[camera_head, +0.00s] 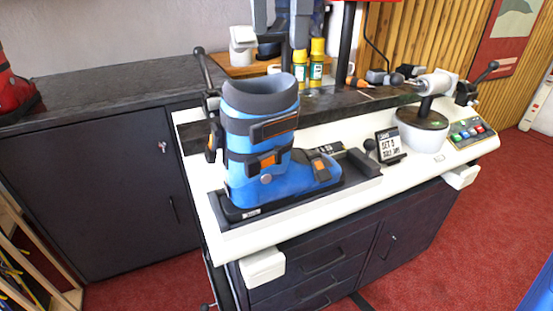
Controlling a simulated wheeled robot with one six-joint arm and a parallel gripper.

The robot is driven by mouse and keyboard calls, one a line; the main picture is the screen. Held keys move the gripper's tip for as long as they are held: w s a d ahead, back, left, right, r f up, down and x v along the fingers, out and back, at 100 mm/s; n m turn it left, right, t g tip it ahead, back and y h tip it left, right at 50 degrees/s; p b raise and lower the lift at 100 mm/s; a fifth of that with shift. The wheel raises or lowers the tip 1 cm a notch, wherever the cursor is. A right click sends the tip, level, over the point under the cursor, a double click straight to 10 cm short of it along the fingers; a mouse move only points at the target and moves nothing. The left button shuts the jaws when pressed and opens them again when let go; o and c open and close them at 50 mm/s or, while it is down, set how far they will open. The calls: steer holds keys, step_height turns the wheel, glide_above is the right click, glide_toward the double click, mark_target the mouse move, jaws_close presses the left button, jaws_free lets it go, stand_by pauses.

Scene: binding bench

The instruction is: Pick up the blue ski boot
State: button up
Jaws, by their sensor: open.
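The blue ski boot (258,150) stands upright on the white bench, toe pointing right, its sole on a dark base plate (245,213). It has a dark grey cuff and liner and black buckles with orange parts. My gripper (280,32) shows at the top edge, its two grey fingers pointing down and spread apart with nothing held between them. In the picture it is above the boot's cuff, clear of it. The upper part of the gripper is cut off by the frame.
A lever (206,75) stands close left of the boot. A small sign (390,146), a pot-like fixture (422,130) and a button panel (471,132) are to the right. Yellow bottles (316,62) stand behind. A red boot (15,92) sits on the dark cabinet (95,180).

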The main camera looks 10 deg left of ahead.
glide_toward(290, 145)
steer(key=w+a+f, duration=0.1)
steer(key=f, duration=0.1)
steer(key=w+a+f, duration=0.1)
steer(key=f, duration=0.1)
steer(key=w+a+f, duration=0.1)
steer(key=f, duration=0.2)
steer(key=shift+w+a, duration=0.15)
steer(key=shift+w, duration=0.25)
steer(key=c, duration=1.5)
